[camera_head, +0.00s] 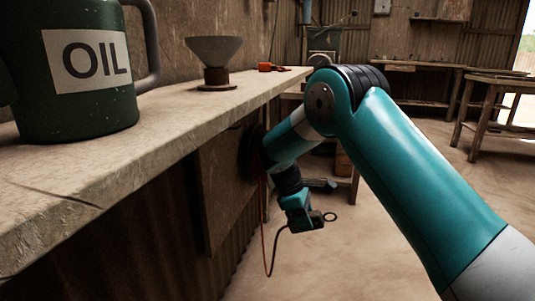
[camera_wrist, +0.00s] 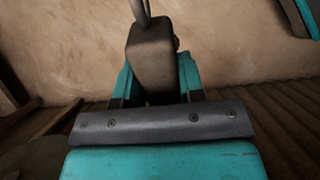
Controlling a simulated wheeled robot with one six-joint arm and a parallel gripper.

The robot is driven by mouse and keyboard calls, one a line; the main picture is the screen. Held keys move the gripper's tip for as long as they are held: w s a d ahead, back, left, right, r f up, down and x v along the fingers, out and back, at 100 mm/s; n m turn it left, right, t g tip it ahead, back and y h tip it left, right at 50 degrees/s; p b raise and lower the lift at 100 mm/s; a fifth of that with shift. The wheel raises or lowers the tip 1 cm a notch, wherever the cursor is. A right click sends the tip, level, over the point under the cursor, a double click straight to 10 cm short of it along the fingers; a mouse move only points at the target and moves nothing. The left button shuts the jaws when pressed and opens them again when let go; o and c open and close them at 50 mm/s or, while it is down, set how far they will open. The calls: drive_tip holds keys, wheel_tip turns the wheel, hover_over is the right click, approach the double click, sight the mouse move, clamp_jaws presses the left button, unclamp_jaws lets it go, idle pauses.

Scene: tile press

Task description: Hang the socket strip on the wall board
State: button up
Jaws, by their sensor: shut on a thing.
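My gripper (camera_head: 300,212) is low at the middle of the head view, in the open space to the right of the bench. It is shut on a dark block, which I take to be the socket strip (camera_wrist: 151,55); the block sits between the teal fingers in the wrist view. A cord runs from the block's far end. In the head view the block (camera_head: 318,219) has a small ring at its right. A brown board (camera_head: 222,190), likely the wall board, is on the corrugated wall under the bench, left of my gripper and apart from it. Any hooks on it are not clear.
The bench top (camera_head: 150,135) runs along the left, carrying an OIL can (camera_head: 85,85), a funnel (camera_head: 214,55) and a small orange thing (camera_head: 268,67). A thin cable (camera_head: 270,265) loops below my gripper. A table (camera_head: 495,85) stands far right. The floor between is clear.

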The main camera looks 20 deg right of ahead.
drive_tip(key=w+a+r+n+t+h+b, duration=0.1)
drive_tip(key=w+a+r+n+t+b, duration=0.15)
drive_tip(key=w+r+n+t, duration=0.55)
drive_tip(key=w+a+r+n+t+h+b, duration=0.1)
drive_tip(key=w+a+r+n+t+b, duration=0.3)
drive_tip(key=r+n+t, duration=0.65)
drive_tip(key=w+a+f+n+t+p, duration=0.1)
drive_tip(key=w+a+f+n, duration=0.1)
drive_tip(key=w+a+f, duration=0.2)
drive_tip(key=w+a, duration=0.3)
drive_tip(key=shift+a+n, duration=0.35)
drive_tip(key=shift+f, duration=0.35)
idle(0.7)
